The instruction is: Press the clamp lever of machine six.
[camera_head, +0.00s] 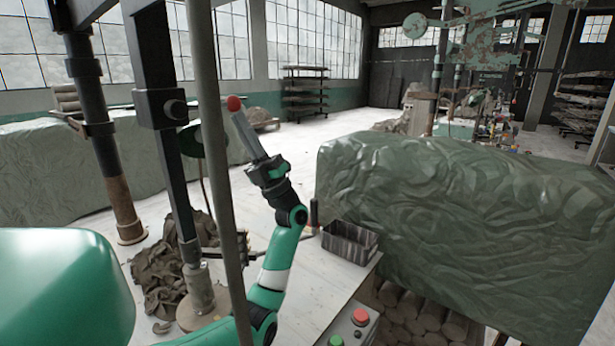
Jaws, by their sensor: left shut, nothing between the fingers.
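My left gripper (240,122) is raised in the middle left of the head view, at the end of my green arm. Its grey fingers are shut and empty, pointing up and to the left. A red ball knob (233,103), which looks like the end of the clamp lever, shows right at the fingertips. I cannot tell whether they touch it. The lever's shaft is not clearly visible. A dark machine column (158,105) with a round boss stands just left of it. No number six is readable on it. My right gripper is not in view.
A grey pole (205,110) stands close to my left arm. A dark open bin (349,242) sits on the pale bench at right. A control box with a red button (360,317) is at the bottom. Green tarpaulin (450,200) covers a stack at right. Crumpled cloth (160,275) lies lower left.

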